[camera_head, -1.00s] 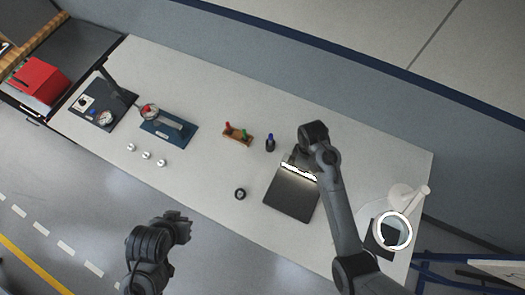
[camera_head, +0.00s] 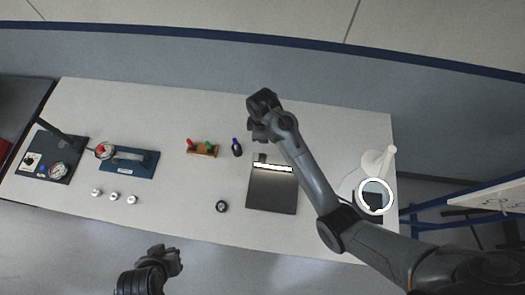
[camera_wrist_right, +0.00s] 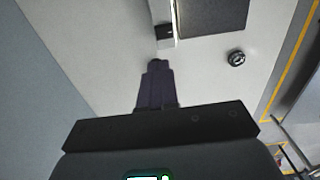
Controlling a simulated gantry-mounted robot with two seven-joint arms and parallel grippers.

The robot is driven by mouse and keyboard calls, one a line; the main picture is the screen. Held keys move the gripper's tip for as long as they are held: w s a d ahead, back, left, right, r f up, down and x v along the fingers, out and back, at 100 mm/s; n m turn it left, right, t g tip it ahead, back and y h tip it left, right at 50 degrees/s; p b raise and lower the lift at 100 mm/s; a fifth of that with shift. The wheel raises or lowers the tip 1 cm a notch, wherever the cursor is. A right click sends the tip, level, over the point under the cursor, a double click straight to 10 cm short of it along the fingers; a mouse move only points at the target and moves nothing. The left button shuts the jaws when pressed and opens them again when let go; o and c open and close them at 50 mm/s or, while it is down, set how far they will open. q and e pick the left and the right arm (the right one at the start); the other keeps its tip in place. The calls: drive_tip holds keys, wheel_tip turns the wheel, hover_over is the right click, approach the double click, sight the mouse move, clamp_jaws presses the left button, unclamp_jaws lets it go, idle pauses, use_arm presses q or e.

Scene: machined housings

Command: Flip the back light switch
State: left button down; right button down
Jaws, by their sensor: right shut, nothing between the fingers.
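A dark flat plate (camera_head: 271,194) with a lit white light bar (camera_head: 273,167) along its back lies on the table. A small dark block (camera_head: 262,157), perhaps the back switch, sits behind the bar. It also shows in the right wrist view (camera_wrist_right: 163,31), beside the plate's edge. My right gripper (camera_head: 257,137) is over the table just behind the block; its shut, empty fingers (camera_wrist_right: 157,66) point toward the block and appear apart from it. My left gripper (camera_head: 178,258) is off the front edge of the table, with its opening unclear.
A ring-shaped magnifier lamp (camera_head: 376,196) stands at the right. A black ring (camera_head: 221,206) lies left of the plate. Gauge fixtures (camera_head: 128,161) are farther left.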

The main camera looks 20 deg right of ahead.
sight(263, 155)
wheel_tip(263, 155, down, 13)
drive_tip(key=shift+r+p, duration=0.1)
drive_tip(key=shift+p, duration=0.4)
